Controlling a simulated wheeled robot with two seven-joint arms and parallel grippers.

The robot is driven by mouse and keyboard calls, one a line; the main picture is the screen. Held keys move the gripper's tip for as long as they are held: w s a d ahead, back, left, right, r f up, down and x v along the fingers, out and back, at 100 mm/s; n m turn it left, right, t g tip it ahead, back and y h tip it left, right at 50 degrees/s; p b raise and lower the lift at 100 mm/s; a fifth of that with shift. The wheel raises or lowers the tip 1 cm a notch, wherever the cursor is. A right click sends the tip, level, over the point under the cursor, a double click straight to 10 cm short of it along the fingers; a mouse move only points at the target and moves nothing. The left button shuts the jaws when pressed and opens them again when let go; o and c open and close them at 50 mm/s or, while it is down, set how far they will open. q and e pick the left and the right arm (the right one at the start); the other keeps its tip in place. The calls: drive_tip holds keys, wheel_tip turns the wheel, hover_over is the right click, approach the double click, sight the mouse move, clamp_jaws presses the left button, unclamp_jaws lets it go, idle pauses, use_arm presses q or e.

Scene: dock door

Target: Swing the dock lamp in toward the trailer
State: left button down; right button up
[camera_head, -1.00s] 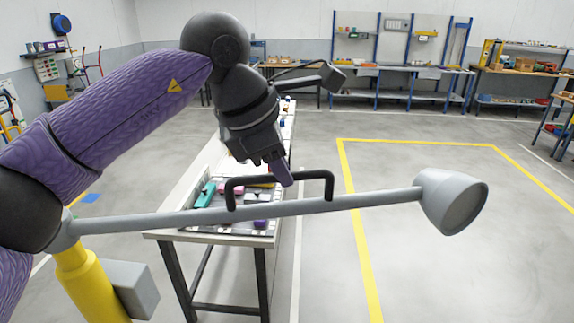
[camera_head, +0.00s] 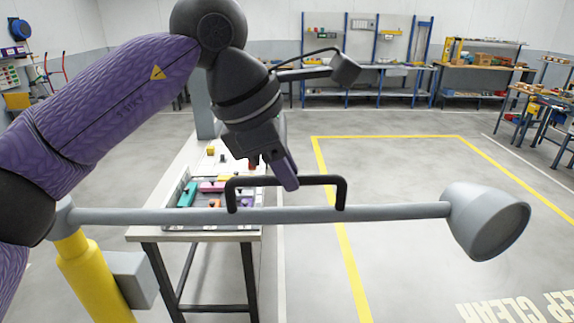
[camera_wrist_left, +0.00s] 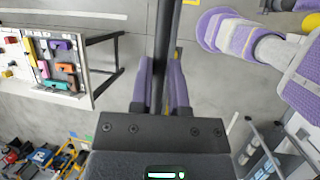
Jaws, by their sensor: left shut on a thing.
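The dock lamp is a long grey arm (camera_head: 400,212) with a grey cone-shaped head (camera_head: 480,222) at its right end. The arm's left end meets a yellow post (camera_head: 92,282) at lower left. A black U-shaped handle (camera_head: 318,181) stands on the arm's middle. My left gripper (camera_head: 290,185) is at the handle's top bar. In the left wrist view, its purple fingers (camera_wrist_left: 161,85) are shut on a dark bar (camera_wrist_left: 166,30); their tips are partly hidden in the head view. My right gripper is not in view.
A table (camera_head: 195,236) with a tray of coloured parts stands behind the lamp arm. A yellow floor line (camera_head: 340,240) bounds open floor to the right. Blue-framed workbenches (camera_head: 370,68) line the back wall. A grey box (camera_head: 133,278) is beside the post.

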use_arm(q)
drive_tip(key=shift+s, duration=0.1)
drive_tip(key=c, duration=0.9)
unclamp_jaws()
drive_tip(key=shift+o, duration=1.4)
drive_tip(key=shift+s, duration=0.3)
drive_tip(key=shift+w, duration=0.1)
drive_tip(key=shift+w, duration=0.1)
drive_tip(key=shift+a+r, duration=0.1)
drive_tip(key=shift+r, duration=0.1)
drive_tip(key=v, duration=0.9)
drive_tip(key=shift+r, duration=0.2)
drive_tip(key=shift+a, duration=0.1)
